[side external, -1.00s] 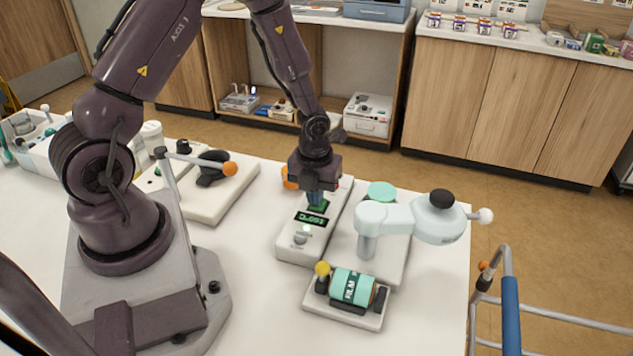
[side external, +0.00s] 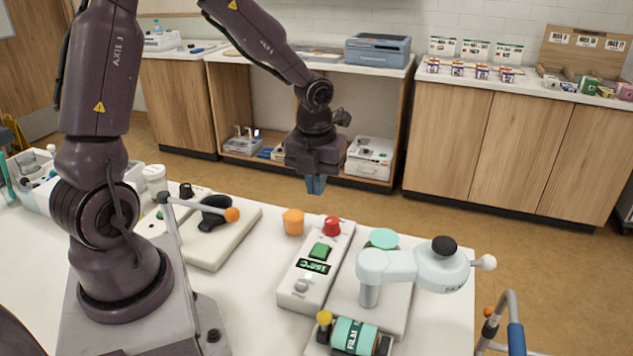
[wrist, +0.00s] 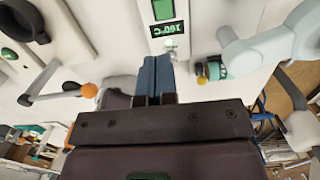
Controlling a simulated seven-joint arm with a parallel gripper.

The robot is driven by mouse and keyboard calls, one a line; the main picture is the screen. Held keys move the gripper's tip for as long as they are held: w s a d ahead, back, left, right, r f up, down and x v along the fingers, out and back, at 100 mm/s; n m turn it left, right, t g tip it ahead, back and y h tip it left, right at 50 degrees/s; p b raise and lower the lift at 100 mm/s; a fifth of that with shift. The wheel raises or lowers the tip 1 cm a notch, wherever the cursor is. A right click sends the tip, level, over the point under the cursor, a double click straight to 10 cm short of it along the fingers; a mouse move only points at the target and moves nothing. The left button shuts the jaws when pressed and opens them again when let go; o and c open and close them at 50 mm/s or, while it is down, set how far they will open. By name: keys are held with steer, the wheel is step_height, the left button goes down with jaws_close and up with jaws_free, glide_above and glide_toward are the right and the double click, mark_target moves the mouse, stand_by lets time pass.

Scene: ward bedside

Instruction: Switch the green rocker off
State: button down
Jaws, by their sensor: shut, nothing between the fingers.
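The green rocker (side external: 320,251) sits on a white control box (side external: 291,289), between a red knob (side external: 332,226) and a dark display (side external: 313,267). The display is lit with green characters that look like 160 °C. Which way the rocker is tilted I cannot tell. My gripper (side external: 316,187) is shut and empty, well above the table and the box, clear of the rocker. In the wrist view the shut blue fingers (wrist: 156,72) point toward the box, with the green rocker (wrist: 163,9) at the top edge and the display (wrist: 167,28) below it.
A pale jointed device (side external: 415,268) with a black knob stands right of the box. A teal roll (side external: 354,338) on a small base is in front. An orange cap (side external: 293,222) stands behind left. A white base with a black cradle (side external: 216,209) is at left.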

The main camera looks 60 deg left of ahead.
mark_target(324, 245)
steer(key=shift+d+r+t+y, duration=0.1)
steer(key=shift+d+t+y, duration=0.4)
steer(key=shift+d, duration=0.2)
stand_by(0.4)
steer(key=f, duration=0.4)
steer(key=w+a+f, duration=0.1)
steer(key=f, duration=0.4)
steer(key=w+a+f, duration=0.1)
steer(key=f, duration=0.3)
steer(key=shift+f, duration=0.4)
